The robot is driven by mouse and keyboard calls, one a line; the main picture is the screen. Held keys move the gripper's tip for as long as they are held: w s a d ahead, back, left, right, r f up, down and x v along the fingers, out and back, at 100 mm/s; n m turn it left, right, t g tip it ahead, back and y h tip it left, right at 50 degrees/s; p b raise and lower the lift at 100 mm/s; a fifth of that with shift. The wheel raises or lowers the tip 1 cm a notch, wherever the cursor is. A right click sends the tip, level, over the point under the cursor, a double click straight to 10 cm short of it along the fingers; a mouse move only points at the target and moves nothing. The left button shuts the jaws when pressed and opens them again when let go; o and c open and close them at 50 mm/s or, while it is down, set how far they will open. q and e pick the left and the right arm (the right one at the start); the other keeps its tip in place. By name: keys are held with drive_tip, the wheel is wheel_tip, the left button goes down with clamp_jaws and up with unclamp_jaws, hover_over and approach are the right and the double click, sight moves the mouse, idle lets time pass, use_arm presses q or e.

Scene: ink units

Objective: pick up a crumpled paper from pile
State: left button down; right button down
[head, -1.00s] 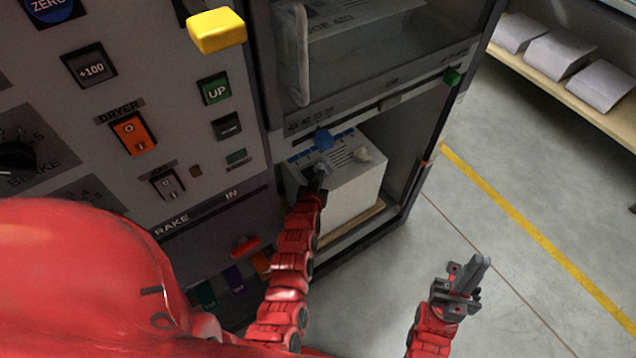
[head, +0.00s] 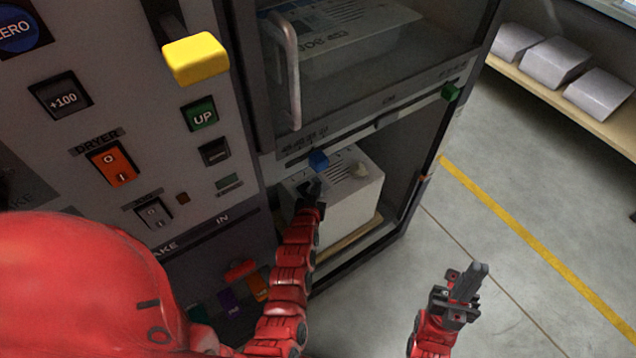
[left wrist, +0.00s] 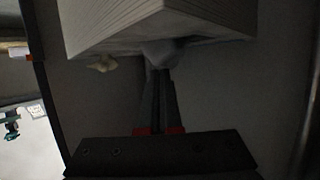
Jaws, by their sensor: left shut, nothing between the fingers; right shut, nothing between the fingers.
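A paper pile (head: 352,205) stands in the lower bay of the machine, with printed marks on top. A small pale crumpled paper (head: 361,171) lies on its top, right of my left gripper (head: 312,187). My left gripper is shut and empty at the pile's left top. In the left wrist view the pile (left wrist: 150,28) fills the top, and a pale crumpled piece (left wrist: 102,64) shows at left. A grey lump (left wrist: 165,51) sits at the fingertips, apparently crumpled paper, not gripped. My right gripper (head: 474,275) is shut and empty over the floor, away from the pile.
The bay's upper rail with a blue knob (head: 318,160) runs close above the left gripper. A green knob (head: 450,92) is further right. A handle (head: 289,75) and upper compartment stand above. The control panel is at left. Floor at right is clear up to a shelf with paper stacks (head: 556,60).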

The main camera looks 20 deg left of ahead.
use_arm(q)
drive_tip(key=s+d, duration=0.1)
drive_tip(key=s, duration=0.7)
drive_tip(key=shift+f+p, duration=0.25)
drive_tip(key=shift+p, duration=0.2)
drive_tip(key=shift+s, duration=0.1)
